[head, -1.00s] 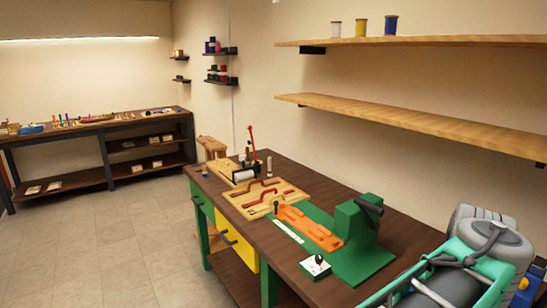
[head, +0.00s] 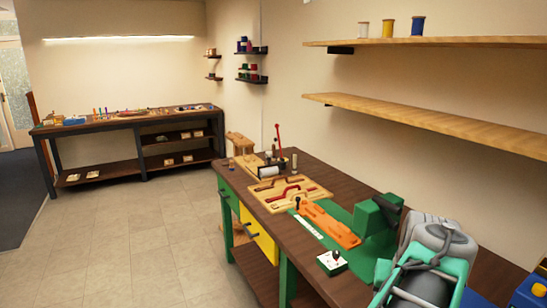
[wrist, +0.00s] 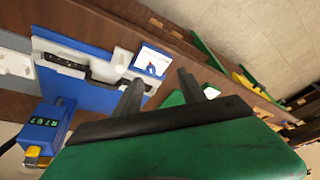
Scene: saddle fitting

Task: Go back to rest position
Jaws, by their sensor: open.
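My gripper (wrist: 165,92) shows in the wrist view with its two dark fingers apart and nothing between them. It hangs above the brown workbench (wrist: 95,20), near a blue plate (wrist: 75,85) with light fittings on it. In the head view my arm is at the lower right, in front of the workbench (head: 335,290); the fingertips do not show there.
A green clamp-like fixture (head: 372,218) and an orange block (head: 330,225) stand on the bench, with a wooden board (head: 288,193) behind. Two wooden shelves (head: 430,118) hang right. Floor (head: 150,250) at left is clear.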

